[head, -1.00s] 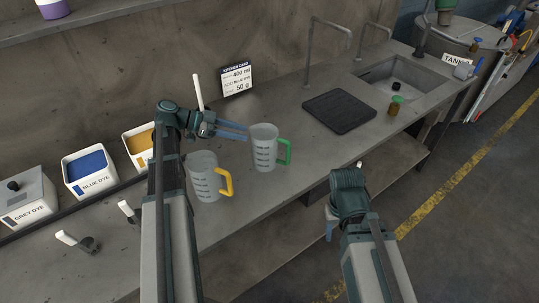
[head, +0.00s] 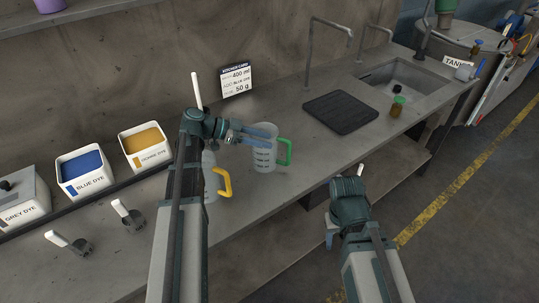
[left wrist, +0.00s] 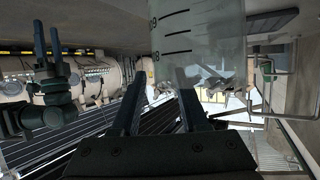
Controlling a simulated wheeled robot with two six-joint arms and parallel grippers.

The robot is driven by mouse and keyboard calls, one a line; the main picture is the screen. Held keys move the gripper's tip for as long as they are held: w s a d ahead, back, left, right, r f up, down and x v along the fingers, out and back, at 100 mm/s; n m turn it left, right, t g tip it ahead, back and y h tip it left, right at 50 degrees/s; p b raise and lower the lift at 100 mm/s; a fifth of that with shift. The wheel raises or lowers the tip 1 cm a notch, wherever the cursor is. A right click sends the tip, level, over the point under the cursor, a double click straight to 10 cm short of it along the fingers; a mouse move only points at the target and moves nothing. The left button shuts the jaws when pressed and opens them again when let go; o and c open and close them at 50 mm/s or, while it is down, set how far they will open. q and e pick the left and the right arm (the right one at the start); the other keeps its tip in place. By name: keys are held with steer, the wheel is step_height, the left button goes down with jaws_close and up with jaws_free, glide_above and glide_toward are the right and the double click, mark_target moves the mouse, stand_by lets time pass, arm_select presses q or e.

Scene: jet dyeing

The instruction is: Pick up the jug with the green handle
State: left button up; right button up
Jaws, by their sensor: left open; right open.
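The jug with the green handle (head: 265,158) stands upright on the counter, clear and marked with a scale. Its green handle (head: 288,152) points right. My left gripper (head: 268,134) is open at the jug's upper part, its fingers overlapping the rim in the head view. In the left wrist view the jug (left wrist: 200,35) fills the upper middle, right of centre between the open fingers (left wrist: 158,105); the right finger overlaps it. I cannot tell whether they touch. My right gripper (head: 330,234) hangs empty at the counter's front, its fingers mostly hidden.
A jug with a yellow handle (head: 223,182) stands just left, partly hidden by my left arm. Blue dye (head: 85,170) and orange dye (head: 143,143) bins and scoops (head: 129,215) are left.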

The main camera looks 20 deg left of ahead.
arm_select(q)
jaws_close()
stand_by(1.4)
